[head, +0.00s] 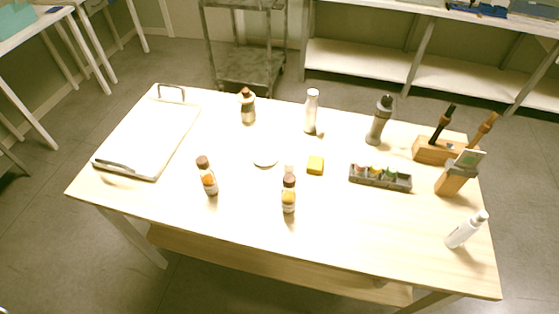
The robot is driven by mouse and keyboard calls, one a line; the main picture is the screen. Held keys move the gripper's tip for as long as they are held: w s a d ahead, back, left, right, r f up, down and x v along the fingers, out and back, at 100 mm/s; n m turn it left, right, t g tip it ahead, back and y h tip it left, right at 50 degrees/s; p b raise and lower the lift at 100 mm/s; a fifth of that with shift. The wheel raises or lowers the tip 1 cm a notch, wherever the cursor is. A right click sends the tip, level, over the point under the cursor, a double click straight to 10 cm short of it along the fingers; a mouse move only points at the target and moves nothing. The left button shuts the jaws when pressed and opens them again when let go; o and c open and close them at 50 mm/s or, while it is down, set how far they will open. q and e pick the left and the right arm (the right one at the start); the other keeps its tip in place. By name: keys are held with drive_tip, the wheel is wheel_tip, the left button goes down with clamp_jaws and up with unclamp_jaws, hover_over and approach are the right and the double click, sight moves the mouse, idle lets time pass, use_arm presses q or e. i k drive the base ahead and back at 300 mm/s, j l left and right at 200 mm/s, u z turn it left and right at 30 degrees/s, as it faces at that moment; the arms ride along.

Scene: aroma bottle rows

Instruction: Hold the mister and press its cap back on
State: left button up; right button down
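I cannot tell for sure which bottle is the mister. A slim white bottle (466,230) with a narrow grey-white top stands near the front right corner of the table. No loose cap can be made out clearly. A small pale piece (289,170) shows just behind the front middle brown bottle; it is too small to identify. Neither of my grippers is in view.
Brown bottles with labels (208,178) (288,196) (248,108) stand apart on the table (240,222). A white tray (150,135), white dish (265,159), yellow block (315,165), grey rack of small vials (380,179), grey bottle (379,121) and wooden holders (438,152) surround some clear room.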

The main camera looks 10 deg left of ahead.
sight(470, 226)
drive_tip(key=u, duration=0.1)
drive_tip(key=z, duration=1.55)
